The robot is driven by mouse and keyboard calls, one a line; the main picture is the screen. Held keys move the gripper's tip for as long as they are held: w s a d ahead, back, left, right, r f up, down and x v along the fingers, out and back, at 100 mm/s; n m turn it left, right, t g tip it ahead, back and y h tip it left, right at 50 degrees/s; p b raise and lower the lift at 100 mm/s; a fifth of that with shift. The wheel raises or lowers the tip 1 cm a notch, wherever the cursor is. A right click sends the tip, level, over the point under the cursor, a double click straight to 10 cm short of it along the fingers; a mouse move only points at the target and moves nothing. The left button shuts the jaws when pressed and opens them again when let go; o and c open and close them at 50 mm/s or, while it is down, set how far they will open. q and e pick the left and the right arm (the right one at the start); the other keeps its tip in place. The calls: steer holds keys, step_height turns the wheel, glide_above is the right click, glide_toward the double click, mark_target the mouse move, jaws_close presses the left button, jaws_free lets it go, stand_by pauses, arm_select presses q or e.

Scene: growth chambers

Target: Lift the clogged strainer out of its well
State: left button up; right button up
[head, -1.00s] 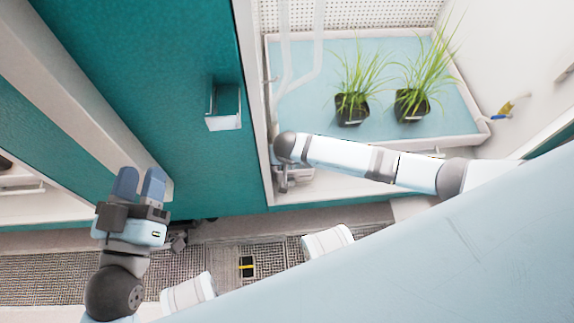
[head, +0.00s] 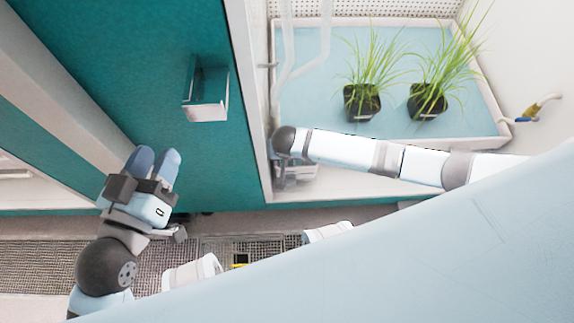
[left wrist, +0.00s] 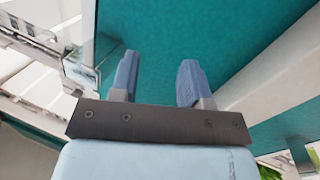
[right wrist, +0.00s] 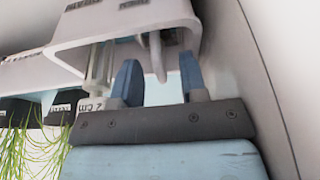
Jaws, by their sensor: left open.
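I cannot make out the strainer for sure in any view. In the right wrist view, a white housing (right wrist: 125,30) with small labels stands before my right gripper (right wrist: 158,60). A clear tube and a pale peg (right wrist: 157,57) show below the housing, the peg in line with the gap between the fingers. The right fingers are apart, with no clear contact; in the head view my own arm hides them. My left gripper (head: 153,155) is open and empty, in front of the teal door; its parted fingers also show in the left wrist view (left wrist: 158,62).
A pale blue tray (head: 310,105) with two potted grasses (head: 362,100) (head: 428,100) lies in the open chamber. A teal door (head: 120,65) with a metal handle (head: 207,95) is at left. A floor grate (head: 270,242) with a yellow mark is partly hidden by my body.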

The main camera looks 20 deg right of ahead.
jaws_close()
steer(key=shift+r, duration=0.1)
